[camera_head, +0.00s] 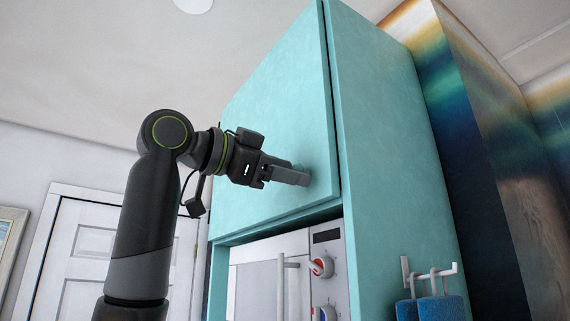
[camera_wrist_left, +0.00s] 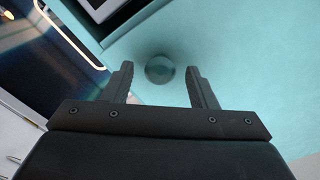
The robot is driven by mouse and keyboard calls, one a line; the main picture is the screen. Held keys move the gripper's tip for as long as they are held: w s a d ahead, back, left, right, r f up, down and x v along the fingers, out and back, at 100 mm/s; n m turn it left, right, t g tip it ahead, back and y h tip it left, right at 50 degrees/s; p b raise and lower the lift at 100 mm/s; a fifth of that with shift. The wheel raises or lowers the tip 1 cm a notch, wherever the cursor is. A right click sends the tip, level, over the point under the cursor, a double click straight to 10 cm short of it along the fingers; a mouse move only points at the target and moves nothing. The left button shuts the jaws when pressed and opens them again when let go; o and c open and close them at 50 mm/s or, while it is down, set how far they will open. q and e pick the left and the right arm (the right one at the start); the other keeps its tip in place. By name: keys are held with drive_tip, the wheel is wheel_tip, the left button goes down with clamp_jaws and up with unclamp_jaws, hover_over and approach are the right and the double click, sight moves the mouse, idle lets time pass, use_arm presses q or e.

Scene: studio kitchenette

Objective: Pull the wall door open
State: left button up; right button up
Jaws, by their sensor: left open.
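The teal wall door (camera_head: 275,120) is the front of a tall teal cabinet and looks shut, flush with the frame. In the left wrist view the door (camera_wrist_left: 240,60) fills the upper right, with a round teal knob (camera_wrist_left: 160,69) near its edge. My left gripper (camera_head: 303,178) reaches the door's lower right corner. In the left wrist view its two fingers (camera_wrist_left: 160,85) are apart, with the knob between or just beyond their tips. I cannot tell whether they touch it. In the head view the knob is mostly hidden by the gripper. My right gripper is not in view.
Below the door sits a white oven (camera_head: 262,275) with a vertical handle and red and blue knobs. Blue cloths (camera_head: 440,308) hang from a rack on the cabinet's right side. A white door (camera_head: 85,240) stands at the left.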

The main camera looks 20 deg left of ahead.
use_arm(q)
clamp_jaws()
idle(0.4)
